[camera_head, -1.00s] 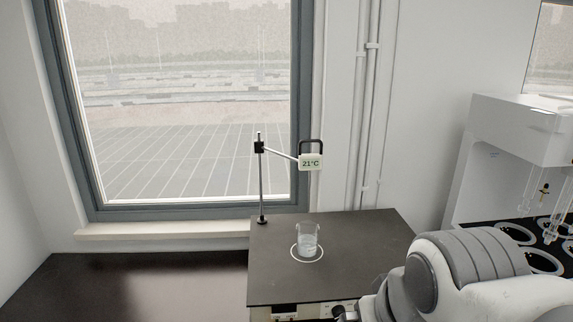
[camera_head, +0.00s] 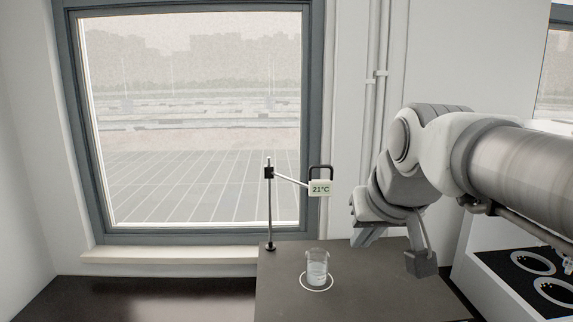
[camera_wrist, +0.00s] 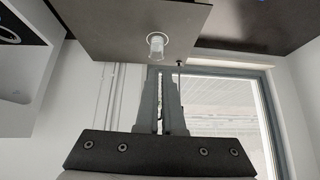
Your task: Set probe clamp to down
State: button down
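The probe clamp (camera_head: 269,173) is a small dark block high on an upright metal rod (camera_head: 270,215). An arm runs from it, slanting down to the right, to a white display (camera_head: 320,189) reading 21°C with a dark loop on top. The display is above and apart from a glass beaker of clear liquid (camera_head: 317,268), which stands inside a white ring. My gripper (camera_head: 366,236) hangs empty to the right of the display, not touching it. In the wrist view the fingers (camera_wrist: 161,75) are close together with a narrow gap. I cannot tell whether their tips meet. The beaker (camera_wrist: 156,45) is beyond them.
The rod and beaker are on a dark worktop (camera_head: 290,295). A window (camera_head: 190,120) and wall are behind. A lower dark surface (camera_head: 180,300) lies left. A white unit with ringed dark panel (camera_head: 530,270) is at the right. The air left of the rod is free.

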jog(key=w+r+t+b, duration=0.15)
jog(key=w+r, duration=0.45)
jog(key=w, duration=0.7)
jog(key=w+r+t+b, duration=0.15)
jog(key=w+r, duration=0.45)
jog(key=w, duration=0.7)
jog(key=s+f+p+x, duration=0.1)
jog(key=f+p+x, duration=0.1)
jog(key=x, duration=1)
jog(key=shift+t+p, duration=0.3)
jog(key=shift+p, duration=0.05)
jog(key=shift+s+a+f, duration=0.1)
jog(key=shift+s, duration=0.1)
notch_tip(320, 180, down, 14)
jog(key=b, duration=1)
